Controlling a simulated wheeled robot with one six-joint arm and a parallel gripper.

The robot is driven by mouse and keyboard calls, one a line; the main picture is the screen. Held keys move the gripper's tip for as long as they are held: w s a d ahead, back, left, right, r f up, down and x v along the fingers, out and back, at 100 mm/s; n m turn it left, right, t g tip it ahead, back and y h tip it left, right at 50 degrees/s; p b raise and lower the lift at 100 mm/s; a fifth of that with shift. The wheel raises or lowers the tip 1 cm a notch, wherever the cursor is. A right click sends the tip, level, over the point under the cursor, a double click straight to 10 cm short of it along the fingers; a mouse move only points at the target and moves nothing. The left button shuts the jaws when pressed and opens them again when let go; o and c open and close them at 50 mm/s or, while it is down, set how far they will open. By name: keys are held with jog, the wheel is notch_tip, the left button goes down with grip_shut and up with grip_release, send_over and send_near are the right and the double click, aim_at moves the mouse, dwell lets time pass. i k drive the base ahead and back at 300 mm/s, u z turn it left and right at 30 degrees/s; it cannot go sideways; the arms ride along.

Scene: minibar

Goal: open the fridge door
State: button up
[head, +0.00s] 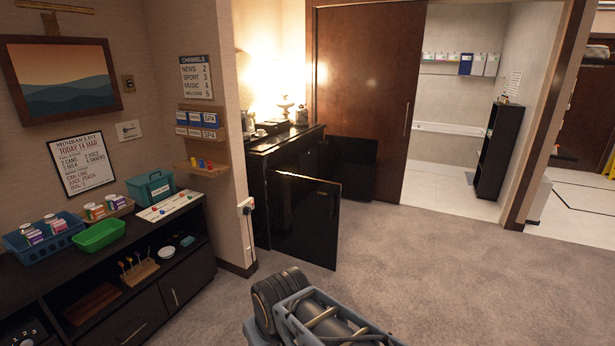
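A black cabinet (262,190) stands against the wall at the centre left in the head view. A glossy black door panel (306,222) stands swung out from its front, over the carpet. I cannot tell for certain whether this panel is the fridge door or a cabinet door around the fridge. The inside of the cabinet is mostly hidden behind it. Another dark panel (352,166) stands low behind it, near the brown sliding door. Parts of my arm show at the bottom centre, apart from the black panel. My gripper's fingers do not show.
A dark sideboard (180,262) at the left holds a blue basket (42,236), a green tray (99,235) and a teal box (151,187). A wall corner stands between it and the cabinet. Grey carpet (440,270) is clear to the right.

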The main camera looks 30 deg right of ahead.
aim_at(309, 158)
jog(key=k, duration=0.55)
jog(key=z, duration=0.7)
jog(key=i, duration=1.05)
jog(key=z, duration=1.05)
jog(key=i, duration=2.2)
jog(key=z, duration=0.35)
jog(key=i, duration=2.2)
jog(key=u, duration=0.6)
jog(key=i, duration=1.1)
jog(key=u, duration=1.9)
jog(key=i, duration=1)
jog(key=u, duration=0.9)
jog(key=i, duration=0.5)
jog(key=z, duration=0.05)
